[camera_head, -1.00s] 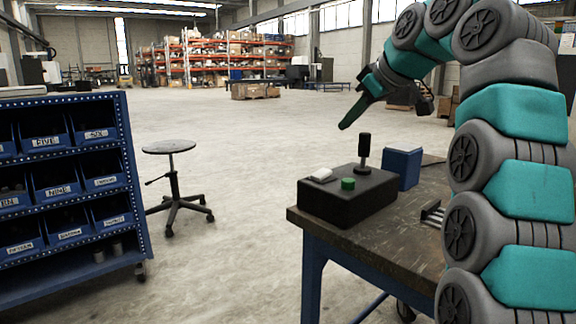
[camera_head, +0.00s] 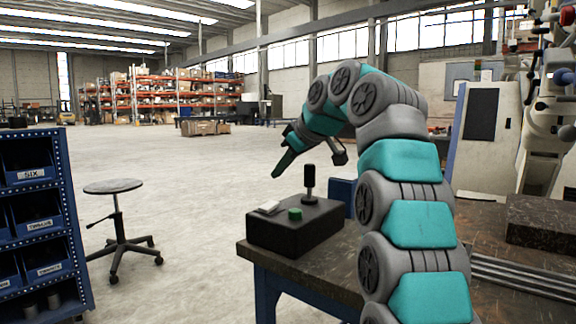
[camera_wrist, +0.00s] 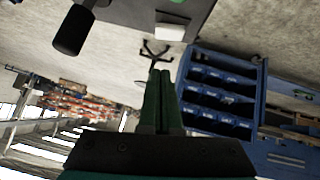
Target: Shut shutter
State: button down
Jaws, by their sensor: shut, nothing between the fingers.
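No part that I can clearly tell as a shutter shows. A black control box (camera_head: 296,228) stands on the table's near left corner, with an upright black lever (camera_head: 309,183), a green button (camera_head: 295,214) and a white rocker switch (camera_head: 268,207) on top. My gripper (camera_head: 276,173) is shut and empty, pointing down and left, above the box and left of the lever's knob. In the wrist view, my gripper's green fingers (camera_wrist: 160,75) lie together. The box (camera_wrist: 140,10), its lever (camera_wrist: 70,32) and white switch (camera_wrist: 170,32) show at the top, apart from the fingers.
A blue block (camera_head: 341,192) stands behind the box, partly hidden by my arm. The dark table (camera_head: 330,262) extends right, with metal rails (camera_head: 520,278). A round stool (camera_head: 113,187) and a blue bin rack (camera_head: 40,200) stand left. Open floor lies between.

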aim_at(268, 202)
jog(key=x, duration=0.4)
jog(key=shift+f, duration=0.35)
jog(key=shift+w+d+f+b, duration=0.1)
jog(key=shift+w+f+b, duration=0.1)
jog(key=shift+f, duration=0.6)
jog(key=shift+w+d+f+b, duration=0.1)
jog(key=shift+d+f+b, duration=0.05)
jog(key=shift+f, duration=0.6)
